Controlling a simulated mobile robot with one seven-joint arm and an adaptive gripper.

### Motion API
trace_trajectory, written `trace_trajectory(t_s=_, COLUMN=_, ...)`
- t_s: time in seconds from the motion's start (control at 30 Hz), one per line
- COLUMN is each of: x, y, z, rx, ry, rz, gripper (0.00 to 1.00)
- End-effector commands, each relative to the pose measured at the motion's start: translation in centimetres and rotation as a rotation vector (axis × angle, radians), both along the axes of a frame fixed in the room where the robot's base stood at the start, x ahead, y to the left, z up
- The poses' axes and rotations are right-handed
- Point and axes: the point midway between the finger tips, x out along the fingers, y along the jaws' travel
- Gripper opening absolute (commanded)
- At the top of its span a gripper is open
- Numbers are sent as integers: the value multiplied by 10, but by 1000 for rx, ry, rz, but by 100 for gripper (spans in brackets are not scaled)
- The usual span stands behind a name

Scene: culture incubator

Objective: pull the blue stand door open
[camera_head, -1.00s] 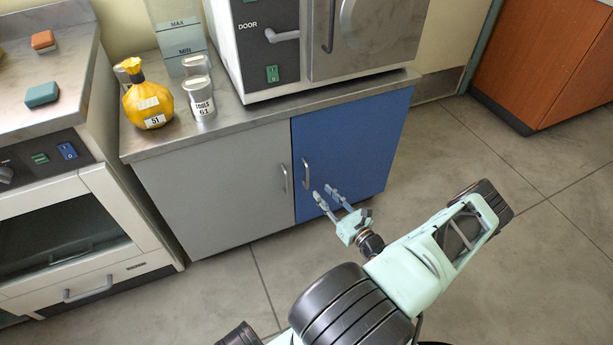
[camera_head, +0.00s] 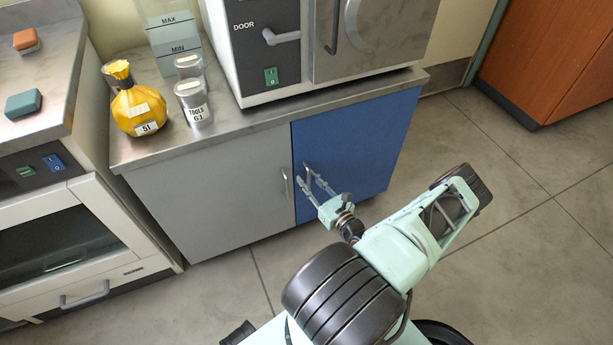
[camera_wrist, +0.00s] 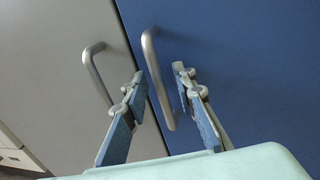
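The blue stand door (camera_head: 352,150) is the right door of the low stand and looks shut. Its vertical metal handle (camera_wrist: 158,80) is near the door's left edge; in the head view the handle (camera_head: 307,174) is partly behind my fingers. My gripper (camera_head: 308,177) is open at the handle. In the wrist view the gripper (camera_wrist: 160,82) has its two fingers apart, with the blue door's handle showing between them. I cannot tell whether either finger touches it.
The grey door (camera_head: 215,195) beside it has its own handle (camera_wrist: 95,75), close to my left finger in the wrist view. The floor (camera_head: 480,190) to the right is clear.

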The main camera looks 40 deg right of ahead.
Motion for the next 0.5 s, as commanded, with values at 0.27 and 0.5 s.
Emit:
trace_trajectory(t_s=0.27, x=0, y=0, z=0, rx=0, ry=0, rz=0, gripper=22)
trace_trajectory(t_s=0.5, x=0, y=0, z=0, rx=0, ry=0, rz=0, gripper=0)
